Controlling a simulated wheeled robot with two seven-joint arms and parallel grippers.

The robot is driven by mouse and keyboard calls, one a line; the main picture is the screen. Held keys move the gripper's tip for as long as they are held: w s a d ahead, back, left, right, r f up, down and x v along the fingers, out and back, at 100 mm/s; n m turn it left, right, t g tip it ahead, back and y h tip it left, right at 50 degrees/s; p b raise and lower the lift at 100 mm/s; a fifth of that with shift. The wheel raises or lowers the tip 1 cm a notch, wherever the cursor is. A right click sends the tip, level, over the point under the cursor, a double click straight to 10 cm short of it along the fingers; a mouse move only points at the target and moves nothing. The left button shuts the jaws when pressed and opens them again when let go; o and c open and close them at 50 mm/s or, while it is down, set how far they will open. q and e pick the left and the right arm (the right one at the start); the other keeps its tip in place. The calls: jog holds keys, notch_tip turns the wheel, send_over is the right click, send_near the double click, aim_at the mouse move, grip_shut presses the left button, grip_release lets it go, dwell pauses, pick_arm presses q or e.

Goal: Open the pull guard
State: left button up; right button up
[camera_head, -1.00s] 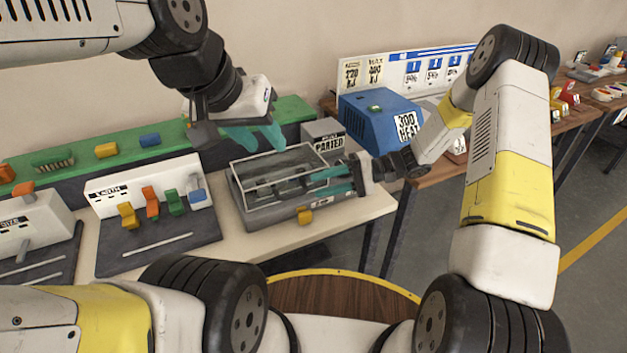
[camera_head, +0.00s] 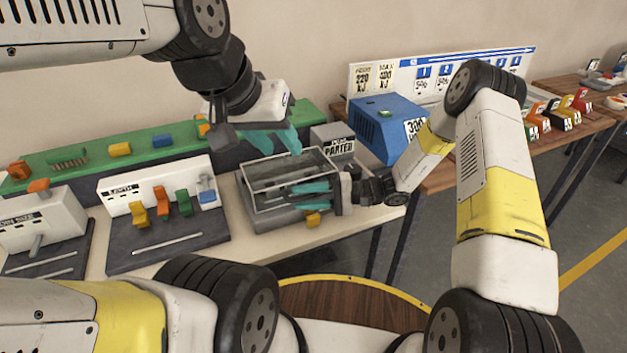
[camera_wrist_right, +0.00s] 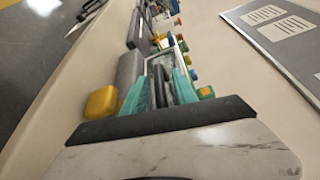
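The pull guard (camera_head: 284,161), a clear box with a pale frame, sits over the grey machine base (camera_head: 262,221) and looks lowered. A yellow block (camera_head: 313,219) is at the base's front. My right gripper (camera_head: 291,198), with teal fingers, is open at the guard's front right side; I cannot tell whether it touches. In the right wrist view, the fingers (camera_wrist_right: 160,82) stand apart with dark grey parts showing between and beyond them, and part of the pale guard frame lies past the tips. My left gripper (camera_head: 282,150) is open and empty above the guard's back edge.
A blue machine (camera_head: 385,130) is on the brown table to the right. A white station with coloured levers (camera_head: 160,185) stands left. A green shelf (camera_head: 90,165) runs along the back.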

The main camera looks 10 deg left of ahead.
jog(key=shift+c, duration=0.2)
grip_shut()
dwell(1.2)
